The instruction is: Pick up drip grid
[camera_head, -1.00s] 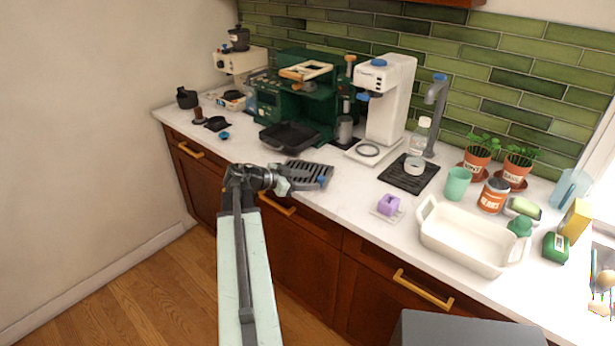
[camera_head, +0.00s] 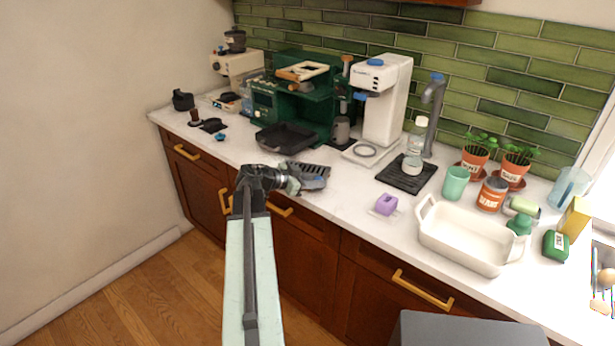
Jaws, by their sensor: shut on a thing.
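The drip grid (camera_head: 312,170) is a grey slatted plate at the front edge of the counter, in front of the green espresso machine (camera_head: 291,100). My gripper (camera_head: 293,183) is at the grid's near left side and is shut on it. The finger tips are small and partly merge with the grid. I cannot tell whether the grid is clear of the counter. The black drip tray (camera_head: 287,137) sits in front of the machine, behind the grid.
A white coffee machine (camera_head: 386,105) stands right of the green one. A black mat (camera_head: 406,178) with a bottle (camera_head: 415,147), a purple block (camera_head: 386,204) and a white baking dish (camera_head: 468,238) lie to the right. The counter left of the grid is mostly clear.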

